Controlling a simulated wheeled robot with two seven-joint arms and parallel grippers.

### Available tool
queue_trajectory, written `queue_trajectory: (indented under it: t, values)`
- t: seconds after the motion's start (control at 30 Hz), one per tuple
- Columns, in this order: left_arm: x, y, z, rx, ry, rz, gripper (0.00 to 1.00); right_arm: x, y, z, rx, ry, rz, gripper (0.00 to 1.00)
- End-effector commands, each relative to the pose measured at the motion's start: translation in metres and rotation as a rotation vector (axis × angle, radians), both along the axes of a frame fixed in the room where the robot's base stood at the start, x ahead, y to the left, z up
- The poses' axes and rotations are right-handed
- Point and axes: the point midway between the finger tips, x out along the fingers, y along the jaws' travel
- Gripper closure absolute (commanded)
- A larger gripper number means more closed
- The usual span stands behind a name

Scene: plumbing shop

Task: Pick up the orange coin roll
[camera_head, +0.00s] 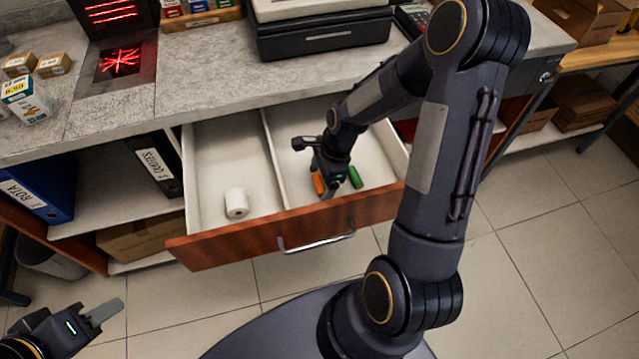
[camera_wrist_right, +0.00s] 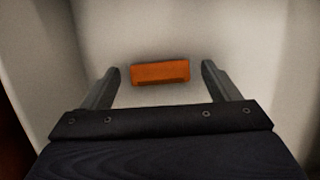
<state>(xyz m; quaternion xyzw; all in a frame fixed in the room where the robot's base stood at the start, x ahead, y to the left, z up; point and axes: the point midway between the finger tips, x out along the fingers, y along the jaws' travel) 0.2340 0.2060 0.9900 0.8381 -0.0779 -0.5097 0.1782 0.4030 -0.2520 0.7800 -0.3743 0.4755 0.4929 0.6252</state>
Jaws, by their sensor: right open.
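The orange coin roll (camera_head: 318,184) lies in the right compartment of the open drawer (camera_head: 300,232), near the drawer front. My right gripper (camera_head: 328,186) reaches down into that compartment, right at the orange roll and partly in front of it. In the right wrist view the orange coin roll (camera_wrist_right: 160,73) lies crosswise ahead of the open, empty fingers of my right gripper (camera_wrist_right: 160,82), with a finger toward each end. A green coin roll (camera_head: 355,177) lies just right of the gripper. My left gripper (camera_head: 103,312) is at the lower left, away from the drawer; its finger opening is unclear.
A white paper roll (camera_head: 236,203) stands in the left compartment. A divider (camera_head: 272,150) separates the compartments. The counter (camera_head: 200,75) with a cash register (camera_head: 320,30) lies above and behind the drawer. The floor in front is mostly clear.

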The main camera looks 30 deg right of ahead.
Motion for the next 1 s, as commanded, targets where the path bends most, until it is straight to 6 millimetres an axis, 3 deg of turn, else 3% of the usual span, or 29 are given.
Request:
queue_trajectory:
  t: [0.17, 0.57, 0.83, 1.0]
  values:
    - [0.000, 0.000, 0.000, 0.000, 0.000, 0.000, 0.64, 0.000, 0.000, 0.000, 0.000, -0.001, 0.000, 0.18]
    - [0.000, 0.000, 0.000, 0.000, 0.000, 0.000, 0.64, 0.000, 0.000, 0.000, 0.000, -0.001, 0.000, 0.69]
    - [0.000, 0.000, 0.000, 0.000, 0.000, 0.000, 0.64, 0.001, 0.000, 0.003, -0.001, -0.003, 0.000, 0.71]
    - [0.000, 0.000, 0.002, 0.000, 0.000, 0.000, 0.64, 0.002, 0.000, 0.026, -0.002, -0.008, -0.001, 0.71]
